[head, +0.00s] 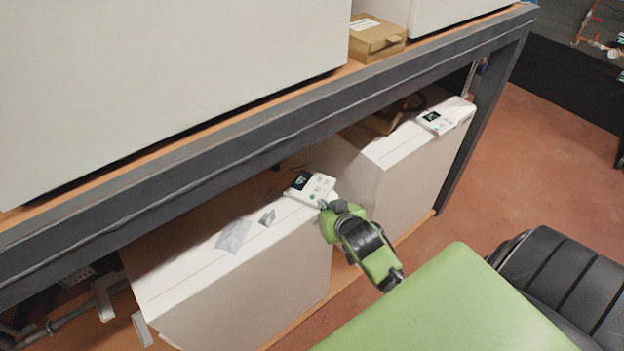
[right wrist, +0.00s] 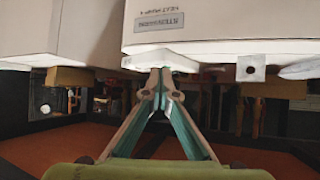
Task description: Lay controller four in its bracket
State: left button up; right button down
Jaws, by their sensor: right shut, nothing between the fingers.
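A white controller (head: 311,187) with a dark display and small buttons lies on the top of the nearer white unit, at its right end. A similar controller (head: 436,121) lies on the farther unit's top. I cannot read which is controller four. My right gripper (head: 324,204) is green and dark, with its fingertips at the nearer controller's front right corner; they are shut with nothing between them. The right wrist view shows the closed fingertips (right wrist: 161,80) close to a white edge; I cannot tell if they touch. I cannot make out a bracket for certain. My left gripper is out of view.
The nearer white unit (head: 245,285) bears a grey patch (head: 234,236) and a small grey piece (head: 267,217). The dark shelf beam (head: 250,135) runs close above the units. A cardboard box (head: 377,40) sits on the upper shelf. Floor (head: 540,165) is free at right.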

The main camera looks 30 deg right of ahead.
aim_at(310, 181)
jog(key=w+d, duration=0.1)
jog(key=w, duration=0.2)
jog(key=w+p, duration=0.1)
jog(key=w, duration=0.2)
jog(key=w+d, duration=0.1)
jog(key=w, duration=0.3)
jog(key=shift+d, duration=0.35)
jog(key=shift+f+p, duration=0.25)
jog(key=shift+p, duration=0.15)
jog(key=shift+f, duration=0.55)
jog(key=shift+s+f, duration=0.1)
jog(key=shift+f, duration=0.05)
